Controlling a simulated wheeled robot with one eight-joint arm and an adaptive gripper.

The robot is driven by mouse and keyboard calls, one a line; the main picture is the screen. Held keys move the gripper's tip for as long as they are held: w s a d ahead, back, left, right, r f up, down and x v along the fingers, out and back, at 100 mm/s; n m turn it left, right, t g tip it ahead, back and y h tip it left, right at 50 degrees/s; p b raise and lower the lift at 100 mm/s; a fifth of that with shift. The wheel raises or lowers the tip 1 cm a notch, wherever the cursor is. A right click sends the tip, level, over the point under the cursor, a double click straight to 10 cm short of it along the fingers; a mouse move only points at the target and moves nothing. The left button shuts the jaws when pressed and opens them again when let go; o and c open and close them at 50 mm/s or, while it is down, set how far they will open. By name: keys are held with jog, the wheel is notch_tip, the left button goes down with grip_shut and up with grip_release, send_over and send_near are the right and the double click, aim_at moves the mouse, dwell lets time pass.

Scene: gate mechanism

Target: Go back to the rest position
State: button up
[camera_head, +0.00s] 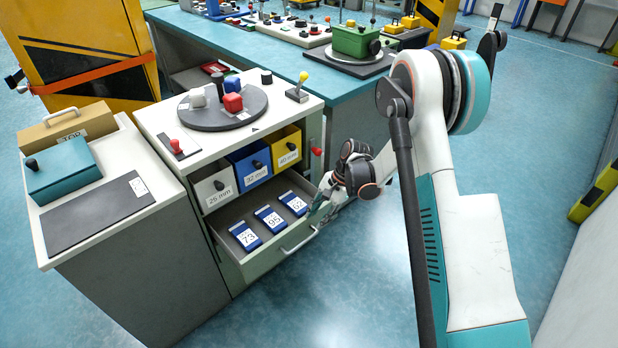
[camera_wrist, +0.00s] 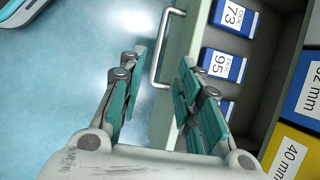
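My gripper (camera_head: 325,200) is near the right end of the open drawer's front, in the head view. In the wrist view my gripper (camera_wrist: 163,65) has its two teal fingers spread apart. The grey drawer handle (camera_wrist: 163,75) shows in the gap between them, and nothing looks clamped. Whether a finger touches the handle or the drawer front, I cannot tell. The drawer (camera_head: 243,263) is pulled out of the cabinet. It holds three blue boxes marked 73 (camera_head: 246,236), 95 (camera_head: 270,218) and 62 (camera_head: 293,203).
Above the drawer are white (camera_head: 215,188), blue (camera_head: 250,166) and yellow (camera_head: 287,148) bins. A round turntable (camera_head: 208,119) and a yellow-knobbed lever (camera_head: 298,90) sit on the cabinet top. A teal workbench (camera_head: 240,45) stands behind. Open floor (camera_head: 330,290) lies in front of the drawer.

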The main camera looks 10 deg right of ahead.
jog(key=shift+r, duration=0.15)
jog(key=s+d+r+n+t+h, duration=0.15)
jog(key=s+r, duration=0.25)
jog(key=r, duration=0.8)
jog(key=s+d+r+n+t+h, duration=0.1)
jog(key=s+r+n+t, duration=0.2)
jog(key=r, duration=0.9)
jog(key=s+d+r+n+t+h, duration=0.1)
jog(key=s+d+r+n, duration=0.1)
jog(key=s, duration=0.8)
jog(key=s+d+r+n+t+h, duration=0.1)
jog(key=s+r+n, duration=0.3)
jog(key=s, duration=0.7)
notch_tip(320, 180, up, 2)
jog(key=shift+s+d+t, duration=0.15)
jog(key=shift+d+t, duration=0.4)
jog(key=shift+t, duration=0.2)
